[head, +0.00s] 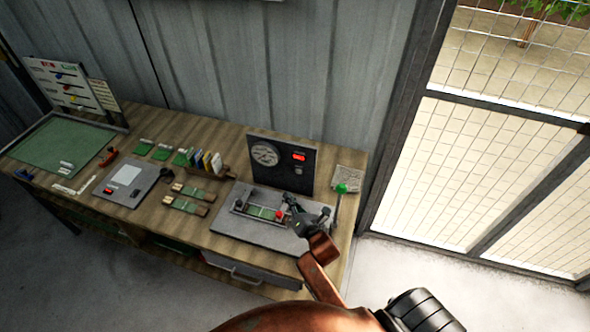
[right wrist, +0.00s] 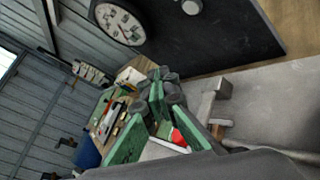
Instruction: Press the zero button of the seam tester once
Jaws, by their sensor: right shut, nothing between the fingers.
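The seam tester has an upright dark panel (head: 282,178) with a round dial gauge (head: 265,153), a red lit display (head: 299,156) and a small round button (head: 298,170) below the display. I cannot read a label on the button. In the right wrist view, the gauge (right wrist: 120,22) and a pale round button (right wrist: 192,6) show at the top. My right gripper (head: 287,201) is shut and empty, in front of the panel and above the tester's grey base (head: 235,225), apart from the button. Its fingers (right wrist: 163,88) also show in the wrist view. My left gripper is not in view.
A red knob (head: 280,215) and a green strip (head: 257,211) are on the tester base beside my gripper. Cards, a grey scale-like device (head: 122,180) and a green mat (head: 58,150) lie left on the wooden bench.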

